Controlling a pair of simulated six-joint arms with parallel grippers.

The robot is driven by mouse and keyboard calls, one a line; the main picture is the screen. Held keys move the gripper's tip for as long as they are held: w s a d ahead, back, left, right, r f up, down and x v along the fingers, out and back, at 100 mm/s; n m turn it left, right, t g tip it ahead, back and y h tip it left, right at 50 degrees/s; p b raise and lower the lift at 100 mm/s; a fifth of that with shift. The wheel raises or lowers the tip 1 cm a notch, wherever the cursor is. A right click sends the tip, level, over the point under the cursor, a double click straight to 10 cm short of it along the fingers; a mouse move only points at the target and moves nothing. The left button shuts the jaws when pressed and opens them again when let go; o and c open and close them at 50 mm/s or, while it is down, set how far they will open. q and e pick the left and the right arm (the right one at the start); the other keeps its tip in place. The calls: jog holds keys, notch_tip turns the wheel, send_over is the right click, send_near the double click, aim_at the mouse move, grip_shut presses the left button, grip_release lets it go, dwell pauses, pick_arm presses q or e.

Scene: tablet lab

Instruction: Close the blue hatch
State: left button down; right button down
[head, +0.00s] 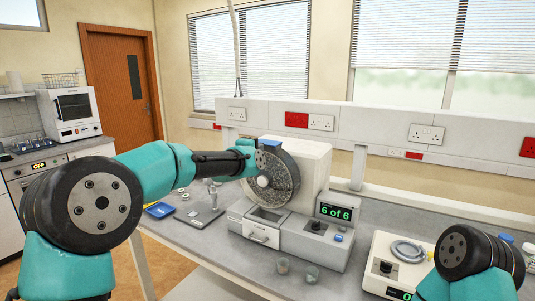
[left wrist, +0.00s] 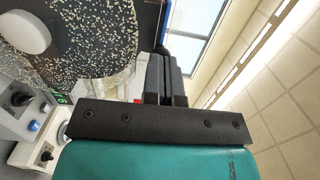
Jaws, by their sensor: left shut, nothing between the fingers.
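The tablet machine (head: 302,160) stands on the bench with a round drum (head: 284,182) on its front, speckled inside. A small blue piece (head: 270,143) at the drum's top edge looks like the blue hatch; I cannot tell whether it is open or shut. My left gripper (head: 248,160) is at the drum's upper left, close to its rim; contact cannot be told. In the left wrist view my left gripper's fingers (left wrist: 165,75) are together and empty, beside the large speckled drum face (left wrist: 85,40) with a white round knob. My right arm's gripper is out of view.
A drawer (head: 262,230) and a display (head: 335,213) reading "6 of 6" are at the machine's base. Two small cups (head: 311,273) stand in front. A balance (head: 199,215) and blue tray (head: 160,210) lie left.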

pick_arm(q)
jog(key=shift+w+r, duration=0.1)
jog(key=shift+w, duration=0.05)
dwell(0.4)
jog(key=v, duration=1.4)
jog(key=shift+a, duration=0.2)
